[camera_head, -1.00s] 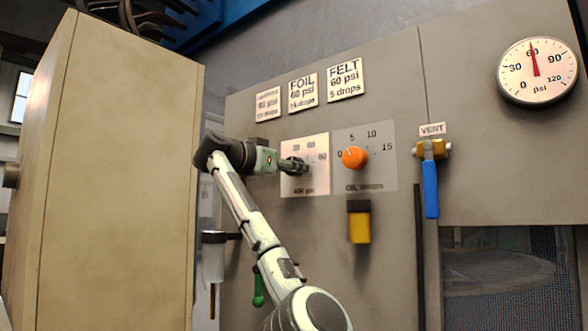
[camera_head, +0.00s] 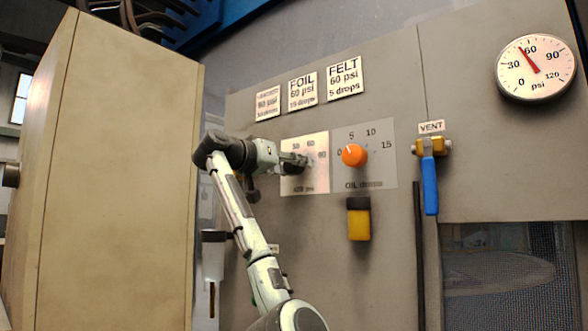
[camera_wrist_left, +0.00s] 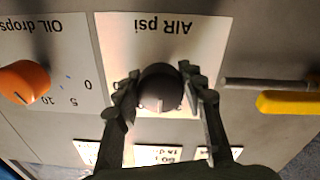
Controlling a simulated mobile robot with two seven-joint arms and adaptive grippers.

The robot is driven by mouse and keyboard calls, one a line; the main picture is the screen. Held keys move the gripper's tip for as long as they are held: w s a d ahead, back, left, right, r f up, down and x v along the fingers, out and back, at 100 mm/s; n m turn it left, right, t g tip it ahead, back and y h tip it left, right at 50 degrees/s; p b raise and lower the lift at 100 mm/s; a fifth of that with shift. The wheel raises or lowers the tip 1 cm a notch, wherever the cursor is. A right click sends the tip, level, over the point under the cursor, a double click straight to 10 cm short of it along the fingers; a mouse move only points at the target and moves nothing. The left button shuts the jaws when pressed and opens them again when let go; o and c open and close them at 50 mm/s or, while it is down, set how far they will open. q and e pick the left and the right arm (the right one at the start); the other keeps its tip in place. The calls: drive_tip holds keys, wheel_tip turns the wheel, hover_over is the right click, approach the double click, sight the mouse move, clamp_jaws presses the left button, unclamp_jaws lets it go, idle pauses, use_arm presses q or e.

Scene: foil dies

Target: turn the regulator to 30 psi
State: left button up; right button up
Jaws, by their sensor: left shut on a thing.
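The black regulator knob (camera_wrist_left: 160,84) sits on the pale "AIR psi" plate (camera_head: 291,182), which shows upside down in the left wrist view (camera_wrist_left: 205,35). My left gripper (camera_head: 304,160) reaches it from the left. In the left wrist view its two fingers (camera_wrist_left: 160,98) are shut on the knob, one on each side. In the head view the gripper hides the knob and part of the scale. The round psi gauge (camera_head: 536,88) at the upper right has a red needle pointing between 30 and 60, nearer 60. My right gripper is in neither view.
The orange oil knob (camera_head: 354,155) is just right of the air plate. A vent valve with a blue lever (camera_head: 430,185) is further right. A yellow-and-black part (camera_head: 359,222) hangs below. A tall beige cabinet (camera_head: 110,180) stands at the left.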

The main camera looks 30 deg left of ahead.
use_arm(q)
drive_tip(key=n, duration=0.3)
drive_tip(key=shift+n, duration=0.4)
drive_tip(key=shift+d+n, duration=0.1)
drive_tip(key=shift+n, duration=0.2)
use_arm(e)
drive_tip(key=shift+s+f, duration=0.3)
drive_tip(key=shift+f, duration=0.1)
use_arm(q)
drive_tip(key=o, duration=1.2)
drive_tip(key=shift+c, duration=0.2)
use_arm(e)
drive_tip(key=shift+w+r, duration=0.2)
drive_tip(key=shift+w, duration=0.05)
use_arm(q)
drive_tip(key=shift+s, duration=0.1)
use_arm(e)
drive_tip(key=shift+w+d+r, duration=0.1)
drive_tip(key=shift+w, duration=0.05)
use_arm(q)
drive_tip(key=s+a, duration=0.1)
drive_tip(key=s, duration=1)
drive_tip(key=shift+s, duration=0.4)
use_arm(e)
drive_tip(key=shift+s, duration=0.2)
use_arm(q)
drive_tip(key=shift+a+f, duration=0.1)
drive_tip(key=shift+f, duration=0.05)
